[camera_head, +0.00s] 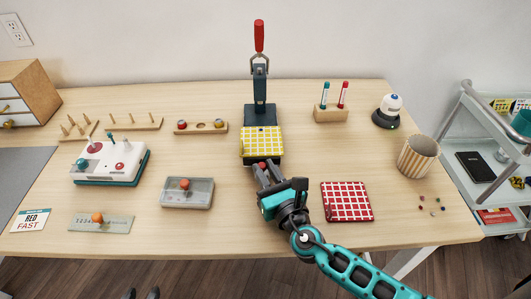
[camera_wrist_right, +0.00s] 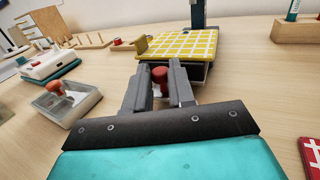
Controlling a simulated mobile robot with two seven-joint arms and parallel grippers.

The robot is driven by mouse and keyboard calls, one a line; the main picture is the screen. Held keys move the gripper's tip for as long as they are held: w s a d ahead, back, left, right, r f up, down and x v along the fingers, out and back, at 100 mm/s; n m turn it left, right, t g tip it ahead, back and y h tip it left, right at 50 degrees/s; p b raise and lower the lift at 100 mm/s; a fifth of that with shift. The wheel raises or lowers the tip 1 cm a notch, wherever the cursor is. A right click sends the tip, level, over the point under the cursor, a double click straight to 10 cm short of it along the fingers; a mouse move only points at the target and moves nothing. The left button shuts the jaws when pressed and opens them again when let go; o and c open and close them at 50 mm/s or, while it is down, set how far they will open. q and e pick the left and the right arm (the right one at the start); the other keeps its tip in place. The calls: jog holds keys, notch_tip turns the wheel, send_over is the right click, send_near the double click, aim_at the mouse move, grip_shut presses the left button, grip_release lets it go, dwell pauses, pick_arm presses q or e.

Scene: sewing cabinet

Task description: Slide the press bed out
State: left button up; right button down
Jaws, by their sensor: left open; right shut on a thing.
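The press (camera_head: 260,88) stands at the back middle of the table, with its red-handled lever raised. Its press bed (camera_head: 262,158) is at the front, covered by a yellow checked cloth (camera_head: 261,141). A red knob (camera_wrist_right: 160,74) sits at the bed's front edge. My right gripper (camera_head: 265,170) is shut on this knob, with one finger on each side in the right wrist view (camera_wrist_right: 160,90). The cloth also shows there (camera_wrist_right: 180,44), flat on the bed. My left gripper (camera_head: 141,294) shows only two dark, parted tips at the bottom edge; it is open and away from the press.
A grey box with an orange knob (camera_head: 187,194) lies left of my right gripper, and a red checked cloth (camera_head: 347,202) lies right of it. A striped cup (camera_head: 416,157) stands farther right. The table in front of the press is clear except for my right arm.

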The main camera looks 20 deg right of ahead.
pick_arm(q)
jog(key=shift+a+f, duration=0.1)
jog(key=shift+a, duration=0.05)
pick_arm(e)
jog(key=shift+s+a+f, duration=0.1)
jog(key=shift+s+a, duration=0.15)
jog(key=shift+s, duration=0.5)
jog(key=c, duration=1)
grip_release()
pick_arm(q)
jog(key=shift+s, duration=0.1)
pick_arm(e)
jog(key=s, duration=0.3)
jog(key=s+d, duration=0.1)
jog(key=s, duration=0.3)
jog(key=s+b, duration=0.1)
jog(key=s, duration=0.3)
jog(key=shift+s+d, duration=0.15)
jog(key=shift+s, duration=0.7)
pick_arm(q)
jog(key=shift+w+d+f, duration=0.1)
jog(key=shift+w+d, duration=0.2)
jog(key=shift+d, duration=0.1)
pick_arm(e)
jog(key=shift+s, duration=0.1)
